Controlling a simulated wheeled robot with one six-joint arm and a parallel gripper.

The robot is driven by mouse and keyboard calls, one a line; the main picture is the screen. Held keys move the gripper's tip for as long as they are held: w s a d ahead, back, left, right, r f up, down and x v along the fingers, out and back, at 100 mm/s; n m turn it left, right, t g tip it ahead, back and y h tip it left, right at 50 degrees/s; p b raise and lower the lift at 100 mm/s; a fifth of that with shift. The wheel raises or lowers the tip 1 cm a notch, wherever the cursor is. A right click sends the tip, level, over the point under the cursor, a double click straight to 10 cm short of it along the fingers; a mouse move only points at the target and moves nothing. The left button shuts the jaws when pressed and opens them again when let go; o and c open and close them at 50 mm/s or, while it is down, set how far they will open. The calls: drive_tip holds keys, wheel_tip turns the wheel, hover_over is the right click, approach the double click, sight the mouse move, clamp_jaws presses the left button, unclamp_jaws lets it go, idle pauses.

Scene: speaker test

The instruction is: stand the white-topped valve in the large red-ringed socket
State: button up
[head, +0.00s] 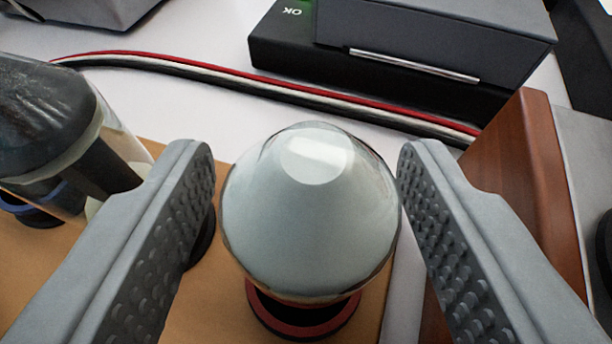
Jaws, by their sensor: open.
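The white-topped valve (312,215) is a rounded glass bulb with a pale top, seen from above in the middle of the head view. Below it shows the large red-ringed socket (303,322), a dark ring with a red band on the brown board. The bulb hides the valve's lower end and most of the socket, so I cannot tell whether the valve is seated. My gripper (306,175) is open, with one studded finger on each side of the bulb. A narrow gap shows at the right finger, and a small gap at the left.
A dark-topped glass valve (50,125) stands at the left, near a blue-ringed socket (35,212). A wooden block (525,190) is close beside the right finger. Behind lie red, white and black cables (270,88) and a black box (400,60) with a green OK light.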

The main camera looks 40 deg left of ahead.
drive_tip(key=shift+s+f, duration=0.15)
drive_tip(key=shift+f, duration=0.45)
drive_tip(key=shift+r, duration=0.25)
drive_tip(key=r+v, duration=0.1)
drive_tip(key=v, duration=1.1)
drive_tip(key=s+a+r+m+t+h, duration=0.2)
drive_tip(key=s+r, duration=0.6)
drive_tip(key=s, duration=0.1)
drive_tip(key=s+a+r+m+t+h, duration=0.2)
drive_tip(key=s+r+h, duration=0.1)
drive_tip(key=s+r, duration=0.5)
drive_tip(key=s+a+r+m+t+h, duration=0.2)
drive_tip(key=s+r+m+h, duration=0.1)
drive_tip(key=s+r, duration=0.5)
drive_tip(key=s, duration=0.3)
drive_tip(key=shift+s+a, duration=0.25)
